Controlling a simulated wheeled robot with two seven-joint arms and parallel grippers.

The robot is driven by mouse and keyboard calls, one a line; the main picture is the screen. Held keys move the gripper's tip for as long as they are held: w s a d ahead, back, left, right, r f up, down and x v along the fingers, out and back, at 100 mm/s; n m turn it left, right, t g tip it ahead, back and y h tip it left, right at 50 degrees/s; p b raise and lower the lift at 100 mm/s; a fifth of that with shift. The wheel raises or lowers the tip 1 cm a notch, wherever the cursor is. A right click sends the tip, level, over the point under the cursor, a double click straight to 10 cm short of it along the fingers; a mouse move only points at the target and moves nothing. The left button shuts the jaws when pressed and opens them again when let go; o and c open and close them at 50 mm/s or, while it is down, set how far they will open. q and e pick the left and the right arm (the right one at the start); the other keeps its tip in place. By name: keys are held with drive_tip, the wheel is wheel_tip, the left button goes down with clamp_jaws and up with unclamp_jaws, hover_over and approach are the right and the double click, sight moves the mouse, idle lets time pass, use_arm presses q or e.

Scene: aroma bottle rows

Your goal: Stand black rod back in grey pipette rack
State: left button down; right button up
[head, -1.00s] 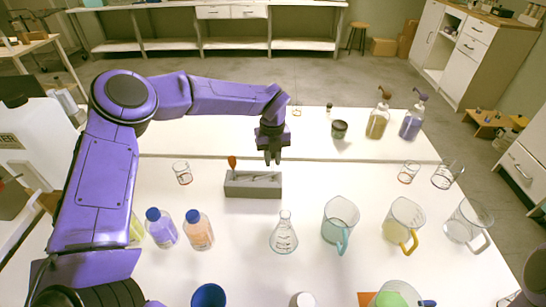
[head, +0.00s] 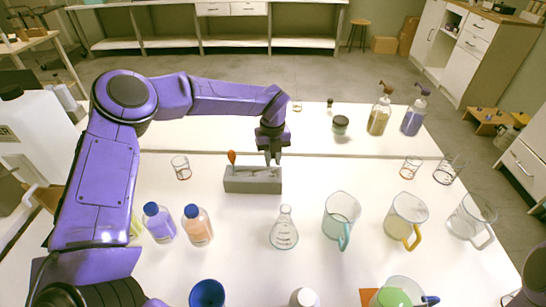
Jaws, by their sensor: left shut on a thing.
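The grey pipette rack (head: 236,185) stands on the white table, left of the picture's middle. An orange-topped item (head: 231,157) stands upright at its left end. My left gripper (head: 273,161) points down over the right part of the rack, its fingertips close above or at the rack's top. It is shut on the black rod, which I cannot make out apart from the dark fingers. I cannot tell whether the rod's lower end is in a hole. My right gripper is out of view.
A small beaker (head: 181,167) stands left of the rack. Blue-capped bottles (head: 198,226) and a conical flask (head: 284,232) stand in front. Jugs (head: 341,220) and beakers fill the right side. The table just right of the rack is clear.

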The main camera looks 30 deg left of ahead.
use_arm(q)
drive_tip(key=shift+f, duration=0.25)
drive_tip(key=c, duration=0.9)
unclamp_jaws()
drive_tip(key=shift+c, duration=0.2)
drive_tip(key=shift+r, duration=0.15)
drive_tip(key=shift+r+p, duration=1.65)
drive_tip(key=shift+r, duration=0.8)
drive_tip(key=shift+r+p, duration=1.7)
drive_tip(key=shift+r, duration=0.8)
